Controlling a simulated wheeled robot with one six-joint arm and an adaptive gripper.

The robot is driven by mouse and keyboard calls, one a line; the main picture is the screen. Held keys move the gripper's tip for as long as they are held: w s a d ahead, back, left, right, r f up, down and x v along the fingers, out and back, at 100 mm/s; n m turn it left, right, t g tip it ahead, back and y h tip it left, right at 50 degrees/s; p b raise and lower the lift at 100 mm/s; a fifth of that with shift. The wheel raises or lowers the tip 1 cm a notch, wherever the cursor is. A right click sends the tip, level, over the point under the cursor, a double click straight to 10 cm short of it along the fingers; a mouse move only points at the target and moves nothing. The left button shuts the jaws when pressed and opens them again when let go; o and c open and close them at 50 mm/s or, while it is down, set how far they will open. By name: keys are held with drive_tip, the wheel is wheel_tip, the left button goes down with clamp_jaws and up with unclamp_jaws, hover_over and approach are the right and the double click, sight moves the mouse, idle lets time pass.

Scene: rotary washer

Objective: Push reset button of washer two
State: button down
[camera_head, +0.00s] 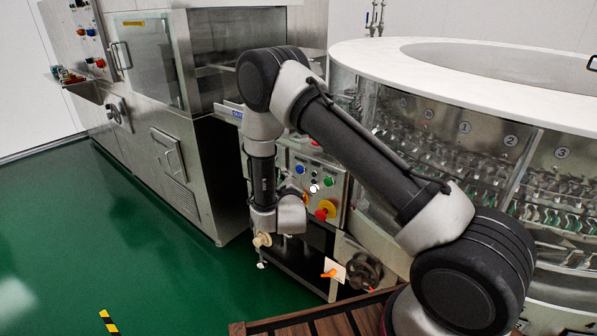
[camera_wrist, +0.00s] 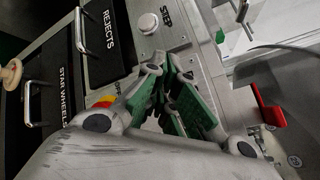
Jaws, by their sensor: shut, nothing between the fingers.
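A control panel (camera_head: 334,190) stands in front of the round glass washer (camera_head: 420,120). It carries a blue button (camera_head: 300,170), a green button (camera_head: 328,182), a white button (camera_head: 314,188) and a red knob on yellow (camera_head: 325,210). In the wrist view my gripper (camera_wrist: 185,110) is shut and empty, its green-padded fingers over the panel. A white button marked STEP (camera_wrist: 148,23) is above the fingers. A red and yellow part (camera_wrist: 104,102) is left of them. I cannot read a reset label; the fingers hide part of the panel. My arm mostly hides the gripper in the head view.
Drawers marked REJECTS (camera_wrist: 103,38) and STAR WHEELS (camera_wrist: 65,75) have protruding handles. A red lever (camera_wrist: 268,110) is right of the fingers. A steel machine (camera_head: 200,100) with its own buttons stands left.

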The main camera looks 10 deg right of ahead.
drive_tip(key=shift+w+d, duration=0.5)
drive_tip(key=shift+d, duration=0.25)
drive_tip(key=shift+d, duration=0.1)
idle(0.9)
drive_tip(key=shift+w+d, duration=0.2)
drive_tip(key=shift+w, duration=0.05)
drive_tip(key=shift+w+d, duration=0.25)
drive_tip(key=shift+d, duration=0.15)
idle(0.6)
drive_tip(key=shift+a, duration=0.1)
drive_tip(key=shift+s+a, duration=0.5)
drive_tip(key=shift+a, duration=0.1)
drive_tip(key=shift+s+a, duration=0.75)
drive_tip(key=shift+a, duration=0.3)
drive_tip(key=shift+s+a, duration=0.75)
drive_tip(key=shift+a, duration=0.25)
